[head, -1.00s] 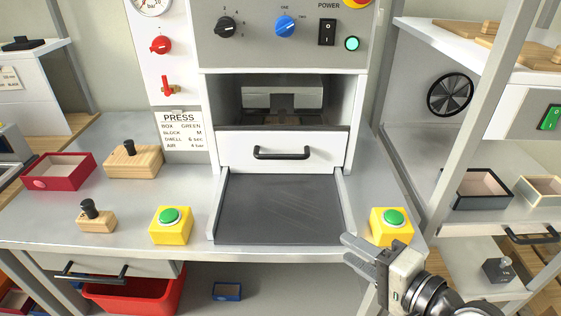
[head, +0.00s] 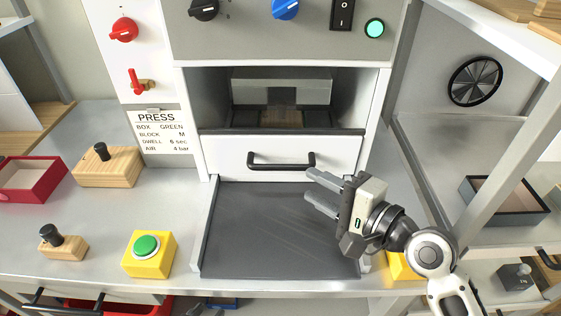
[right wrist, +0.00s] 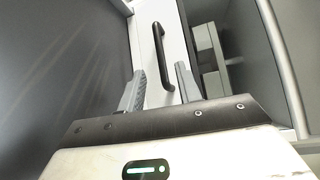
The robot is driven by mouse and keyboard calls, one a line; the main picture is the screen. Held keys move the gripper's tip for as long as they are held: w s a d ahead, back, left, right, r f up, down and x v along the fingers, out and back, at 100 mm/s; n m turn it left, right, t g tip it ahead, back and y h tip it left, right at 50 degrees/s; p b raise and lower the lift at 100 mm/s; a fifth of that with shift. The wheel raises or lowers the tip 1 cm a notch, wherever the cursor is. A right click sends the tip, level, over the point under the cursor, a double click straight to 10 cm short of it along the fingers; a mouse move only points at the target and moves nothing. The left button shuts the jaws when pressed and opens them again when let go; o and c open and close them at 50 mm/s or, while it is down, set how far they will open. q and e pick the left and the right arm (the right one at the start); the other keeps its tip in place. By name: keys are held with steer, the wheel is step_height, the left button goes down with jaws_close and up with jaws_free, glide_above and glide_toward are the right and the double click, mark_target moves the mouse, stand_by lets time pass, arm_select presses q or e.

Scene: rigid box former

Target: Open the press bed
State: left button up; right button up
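The press bed is a white drawer front (head: 225,157) with a black bar handle (head: 281,163), below the dark press opening (head: 281,100). A dark grey slide surface (head: 270,235) lies in front of it. My right gripper (head: 314,186) is open and empty, just right of and in front of the handle, apart from it. In the right wrist view the handle (right wrist: 160,55) lies beyond and between the spread fingers (right wrist: 158,85). My left gripper is not in view.
A yellow box with a green button (head: 148,254) stands left of the slide; another yellow box (head: 400,266) is partly hidden behind my right arm. Wooden blocks with black knobs (head: 108,167) and a red tray (head: 30,179) stand at left. A frame post (head: 500,150) rises at right.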

mark_target(284, 169)
steer(key=x, duration=0.9)
steer(key=shift+w+a+f, duration=0.1)
steer(key=shift+w+a, duration=0.1)
steer(key=shift+w, duration=0.05)
jaws_close()
